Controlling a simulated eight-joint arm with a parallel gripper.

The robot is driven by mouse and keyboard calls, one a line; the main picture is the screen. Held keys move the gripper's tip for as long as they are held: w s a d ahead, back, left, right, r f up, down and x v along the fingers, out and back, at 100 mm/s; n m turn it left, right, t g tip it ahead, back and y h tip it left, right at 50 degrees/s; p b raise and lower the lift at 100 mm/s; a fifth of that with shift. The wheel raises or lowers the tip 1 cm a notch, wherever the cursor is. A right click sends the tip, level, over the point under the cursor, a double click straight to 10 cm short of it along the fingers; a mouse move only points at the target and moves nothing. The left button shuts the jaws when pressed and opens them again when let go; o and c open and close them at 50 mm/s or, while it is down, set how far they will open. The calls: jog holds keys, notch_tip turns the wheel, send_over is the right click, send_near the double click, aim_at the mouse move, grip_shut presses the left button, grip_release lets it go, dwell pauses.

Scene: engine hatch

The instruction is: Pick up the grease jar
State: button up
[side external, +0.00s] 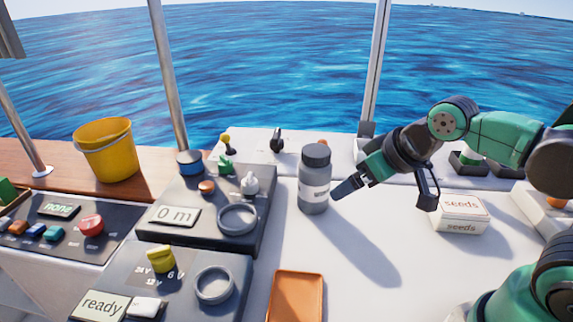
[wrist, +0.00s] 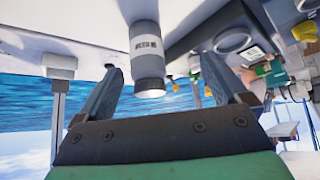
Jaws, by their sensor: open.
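The grease jar is a grey cylinder with a darker grey lid and a pale label (side external: 314,180). It stands upright on the white counter, right of the dark control panels. My gripper (side external: 345,188) is just right of the jar in the side view, tilted down toward it, and looks open and empty. In the wrist view, which appears upside down, the jar (wrist: 145,45) shows beyond and between the two spread fingers. I cannot tell whether either finger touches it.
A white seeds box (side external: 460,213) sits on the counter to the right. An orange tray (side external: 296,297) lies in front. Panels with a ring (side external: 238,219) and knobs stand close left of the jar. A yellow bucket (side external: 106,150) is farther left. The counter between jar and box is clear.

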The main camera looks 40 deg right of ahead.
jog(key=w+d+r+n+y, duration=0.1)
jog(key=w+n+y, duration=0.2)
jog(key=w+y, duration=0.1)
jog(key=w+d+r+n+y, duration=0.1)
jog(key=w+r+n+y, duration=0.1)
jog(key=w+n+y, duration=0.1)
jog(key=w+d+r+n+y, duration=0.2)
jog(key=w+n+y, duration=0.1)
jog(key=y, duration=0.3)
jog(key=shift+w, duration=0.85)
jog(key=d+n+t+y, duration=0.1)
jog(key=d+n+y, duration=0.2)
jog(key=d+n, duration=0.1)
send_near(305, 156)
jog(key=w+a, duration=0.3)
jog(key=shift+f+x, duration=0.2)
jog(key=shift+x, duration=1.05)
jog(key=shift+f+x, duration=0.2)
jog(key=shift+x, duration=1)
